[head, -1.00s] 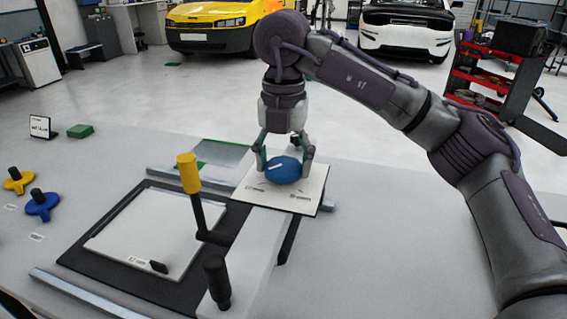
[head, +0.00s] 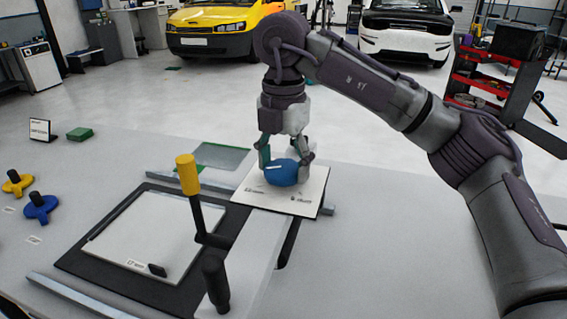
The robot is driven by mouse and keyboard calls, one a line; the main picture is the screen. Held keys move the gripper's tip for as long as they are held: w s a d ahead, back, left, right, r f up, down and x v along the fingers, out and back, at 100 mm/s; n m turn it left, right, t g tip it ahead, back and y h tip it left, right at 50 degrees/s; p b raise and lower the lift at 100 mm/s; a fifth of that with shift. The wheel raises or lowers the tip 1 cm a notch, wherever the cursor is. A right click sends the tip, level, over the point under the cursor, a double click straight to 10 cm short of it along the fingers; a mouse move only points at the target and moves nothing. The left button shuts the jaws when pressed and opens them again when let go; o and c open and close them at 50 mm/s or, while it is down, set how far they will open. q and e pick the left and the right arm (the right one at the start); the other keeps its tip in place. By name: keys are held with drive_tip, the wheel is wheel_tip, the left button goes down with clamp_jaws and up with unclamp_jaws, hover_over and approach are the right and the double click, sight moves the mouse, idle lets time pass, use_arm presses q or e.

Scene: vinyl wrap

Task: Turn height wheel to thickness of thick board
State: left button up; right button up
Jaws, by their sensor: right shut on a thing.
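The blue height wheel (head: 282,174) sits on a white plate (head: 258,192) that has small printed labels, too small to read surely. A pale line marks the wheel's top. My right gripper (head: 285,160) comes down from above and is shut on the wheel, its fingers on either side. Part of the wheel is hidden by the fingers. A white board (head: 150,235) with a small printed label lies flat on the black bed to the left. My left gripper is not in view.
A yellow-topped lever (head: 188,175) and a black handle (head: 215,285) stand left of the wheel. Yellow (head: 17,183) and blue (head: 40,207) knobs lie at the far left. A green block (head: 80,134) and a small sign (head: 40,130) stand behind. The table's right side is clear.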

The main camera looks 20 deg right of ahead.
sight(284, 166)
drive_tip(key=shift+r, duration=0.1)
drive_tip(key=o, duration=1.1)
drive_tip(key=shift+o, duration=0.2)
wheel_tip(284, 166, up, 12)
